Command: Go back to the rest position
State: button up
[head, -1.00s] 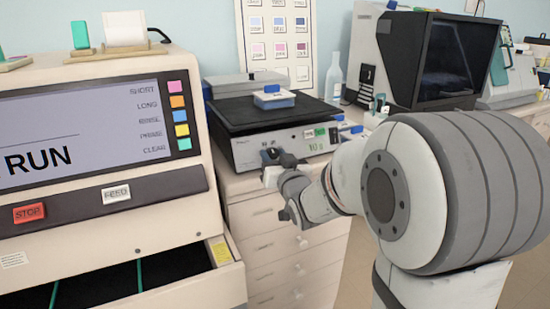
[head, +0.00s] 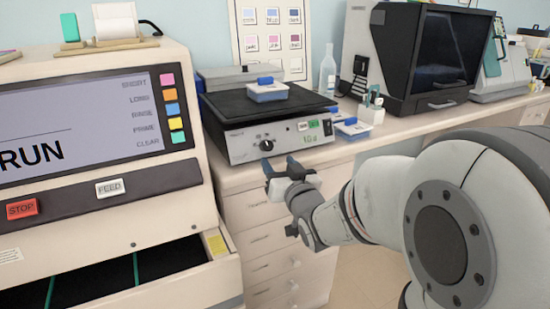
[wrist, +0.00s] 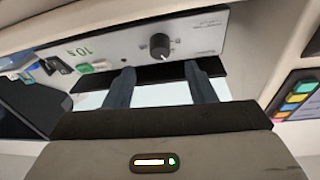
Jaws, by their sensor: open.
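My gripper (head: 280,168) is in front of the drawers, just below the front panel of the black-topped device (head: 280,142). Its two fingers are apart with nothing between them. In the wrist view my gripper (wrist: 158,78) points at the device's front panel (wrist: 205,35), with the black knob (wrist: 160,46) just beyond the fingertips. The knob also shows in the head view (head: 266,145), apart from the fingers. The panel's small display reads 10 s.
A staining machine (head: 90,130) with STOP and FEED buttons and an open drawer (head: 110,275) stands at left. A blue-lidded box (head: 267,92) sits on the device. To its right are another blue-lidded box (head: 351,128), a bottle (head: 327,73) and a dark-screened instrument (head: 440,60).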

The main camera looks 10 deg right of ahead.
jog(key=shift+s, duration=0.15)
jog(key=s+r+g+h+p, duration=0.1)
jog(key=s+r+g+p, duration=0.1)
jog(key=s+g+p, duration=0.3)
jog(key=s+d+r+g+h+p, duration=0.1)
jog(key=s+r+g+p, duration=0.2)
jog(key=s+g+p, duration=0.2)
jog(key=s+r+g+h+p, duration=0.1)
jog(key=s+r+g+p, duration=0.2)
jog(key=s+g+p, duration=0.3)
jog(key=s+p, duration=0.4)
jog(key=s, duration=0.4)
jog(key=shift+d, duration=0.2)
